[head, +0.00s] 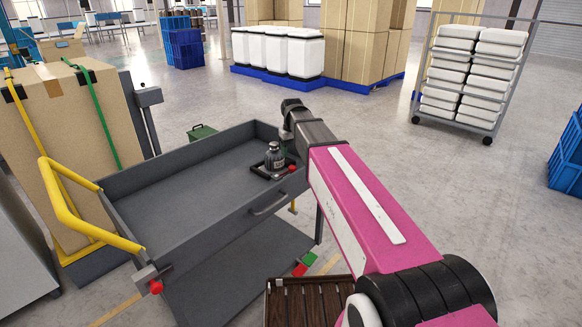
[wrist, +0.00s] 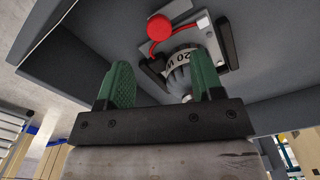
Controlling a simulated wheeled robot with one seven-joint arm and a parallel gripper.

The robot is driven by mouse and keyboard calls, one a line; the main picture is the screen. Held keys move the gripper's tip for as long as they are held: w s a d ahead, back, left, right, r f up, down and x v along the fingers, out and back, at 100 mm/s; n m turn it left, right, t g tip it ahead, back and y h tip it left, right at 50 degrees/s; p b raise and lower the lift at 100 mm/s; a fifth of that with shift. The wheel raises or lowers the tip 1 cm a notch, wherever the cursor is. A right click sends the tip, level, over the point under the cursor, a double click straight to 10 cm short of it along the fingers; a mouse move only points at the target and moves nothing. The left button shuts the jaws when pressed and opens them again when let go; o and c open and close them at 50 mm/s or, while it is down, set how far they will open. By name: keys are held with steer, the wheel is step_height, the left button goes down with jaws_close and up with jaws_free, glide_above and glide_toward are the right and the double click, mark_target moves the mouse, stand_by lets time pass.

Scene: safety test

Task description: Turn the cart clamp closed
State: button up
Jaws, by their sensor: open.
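The grey cart tray (head: 160,200) has a clamp (head: 292,169) with a red end near its right edge. A grey bottle-like container (head: 275,157) stands upright in the dark clamp frame. The wrist view shows the clamp's red lever (wrist: 183,31), with a round red knob, lying across the frame beside the container (wrist: 178,75), which has a white label. My gripper (wrist: 163,72) is open, its two green fingers pointing toward the container and clamp, with nothing seen held. In the head view my arm hides the fingers. I cannot tell whether they touch anything.
A yellow handle (head: 70,205) rises at the cart's left side, before a strapped cardboard box (head: 60,140). Another red knob (head: 155,287) sits at the near corner. A slatted wooden crate (head: 308,302) is below my arm. Open floor lies to the right.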

mark_target(292, 167)
step_height(292, 167, down, 8)
steer(key=shift+r, duration=0.15)
stand_by(0.4)
steer(key=c, duration=0.9)
